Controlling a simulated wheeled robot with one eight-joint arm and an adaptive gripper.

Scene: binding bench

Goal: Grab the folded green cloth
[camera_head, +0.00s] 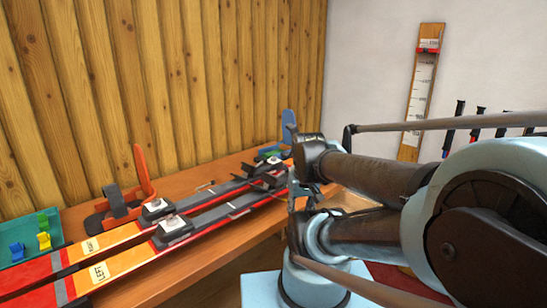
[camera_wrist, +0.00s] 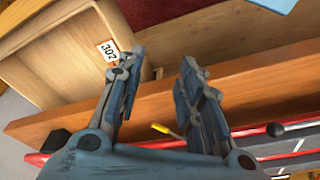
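I cannot make out a folded green cloth for certain in either view. A small green patch (camera_head: 267,150) shows by the far ski bindings in the head view, too small to identify. My gripper (camera_wrist: 162,70) is open in the wrist view, with nothing between its two fingers. It hangs over the front edge of the wooden bench (camera_wrist: 270,92). In the head view, my arm hides part of the bench's right end.
Two red and yellow skis (camera_head: 105,270) lie along the bench. An orange boot-like holder (camera_head: 143,170) and a teal tray (camera_head: 15,254) with small coloured pieces stand behind them. A wooden compartment labelled 302 (camera_wrist: 55,65) and a yellow-handled tool (camera_wrist: 163,130) show in the wrist view.

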